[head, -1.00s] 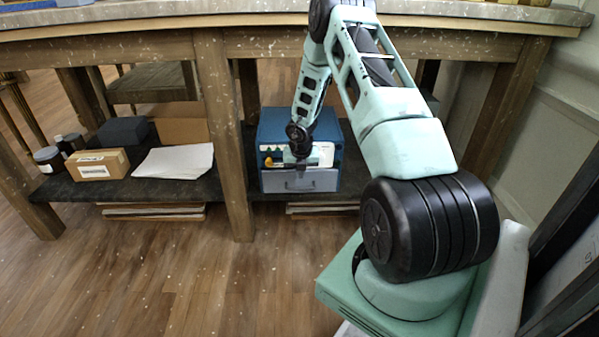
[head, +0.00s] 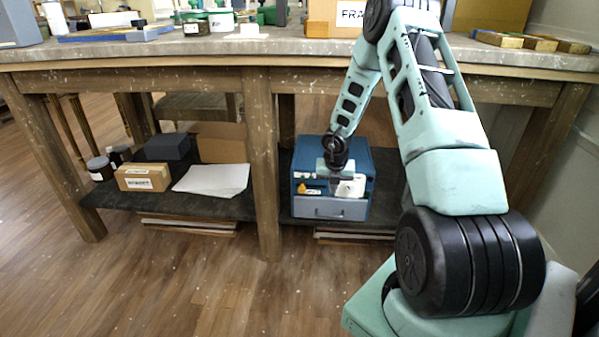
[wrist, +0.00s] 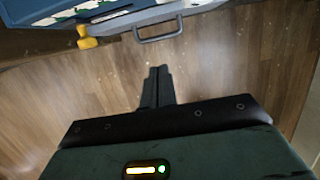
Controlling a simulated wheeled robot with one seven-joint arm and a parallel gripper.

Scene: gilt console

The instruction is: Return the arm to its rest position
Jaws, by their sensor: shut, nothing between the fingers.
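My arm reaches from the lower right up to the tabletop's front edge, then folds down toward the lower shelf. My gripper (wrist: 160,70) shows in the wrist view with its two dark fingers shut together and nothing between them. In the head view the wrist end hangs in front of a blue box (head: 308,150) and hides part of its front; the fingertips are hard to make out there. The box has a grey drawer (head: 330,208). Its handle (wrist: 160,38) shows in the wrist view, apart from and beyond the fingertips, with bare floor between.
The workbench top (head: 200,48) is above, with wooden legs (head: 263,160) below. The lower shelf (head: 100,195) holds a cardboard box (head: 144,177), white paper (head: 212,179) and dark jars (head: 99,168). A yellow knob (wrist: 86,38) sits by the drawer. The wooden floor in front is clear.

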